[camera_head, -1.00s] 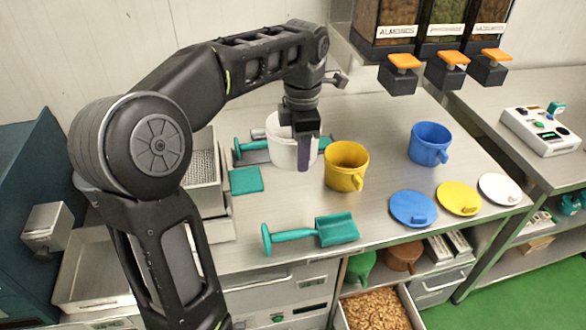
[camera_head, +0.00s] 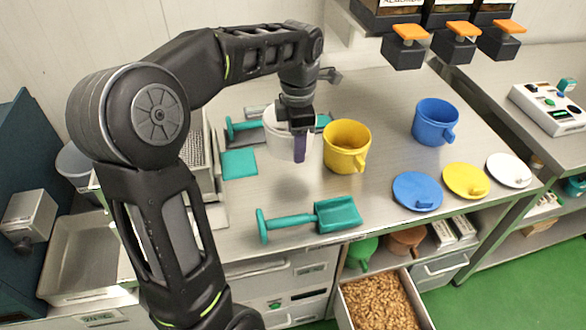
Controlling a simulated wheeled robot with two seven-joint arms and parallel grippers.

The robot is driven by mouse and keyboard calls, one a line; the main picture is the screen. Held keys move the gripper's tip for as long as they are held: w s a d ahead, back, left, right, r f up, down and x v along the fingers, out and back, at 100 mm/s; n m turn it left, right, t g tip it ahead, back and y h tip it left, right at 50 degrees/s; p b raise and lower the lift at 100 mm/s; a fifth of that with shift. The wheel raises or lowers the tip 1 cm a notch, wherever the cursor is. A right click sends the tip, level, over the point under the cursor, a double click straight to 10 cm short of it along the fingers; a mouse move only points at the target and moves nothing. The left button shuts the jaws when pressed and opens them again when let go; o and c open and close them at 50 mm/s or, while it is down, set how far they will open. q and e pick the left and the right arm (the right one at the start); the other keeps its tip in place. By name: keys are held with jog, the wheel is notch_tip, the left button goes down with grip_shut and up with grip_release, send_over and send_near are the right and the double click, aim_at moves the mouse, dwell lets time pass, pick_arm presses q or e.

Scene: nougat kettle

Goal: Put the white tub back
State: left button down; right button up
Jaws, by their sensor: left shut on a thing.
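The white tub (camera_head: 276,146) is in the head view, left of the yellow tub (camera_head: 343,150), upright over the steel worktop. My left gripper (camera_head: 299,148) comes down from above and is shut on the tub's near right side. The gripper covers part of the tub. I cannot tell whether the tub's base touches the worktop. The white lid (camera_head: 509,169) lies apart at the right end of a row of lids. My right gripper is not in view.
A teal scoop (camera_head: 310,220) lies in front, and another teal scoop (camera_head: 243,126) lies behind the white tub. A blue tub (camera_head: 435,121), blue lid (camera_head: 416,191) and yellow lid (camera_head: 465,180) stand to the right. Dispensers with orange levers (camera_head: 411,33) hang above. An open drawer of nuts (camera_head: 380,302) is below.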

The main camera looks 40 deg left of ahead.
pick_arm(q)
notch_tip(320, 180, down, 5)
jog(key=shift+r+p, duration=0.1)
jog(key=shift+p, duration=0.2)
jog(key=shift+f+p, duration=0.3)
jog(key=shift+f, duration=1.6)
jog(key=shift+f, duration=0.1)
jog(key=c, duration=0.8)
grip_release()
jog(key=shift+c, duration=0.2)
jog(key=r, duration=0.6)
jog(key=r+b, duration=0.1)
jog(key=r, duration=0.5)
jog(key=shift+s+d+r, duration=0.1)
jog(key=shift+s+d, duration=0.05)
jog(key=shift+d, duration=0.05)
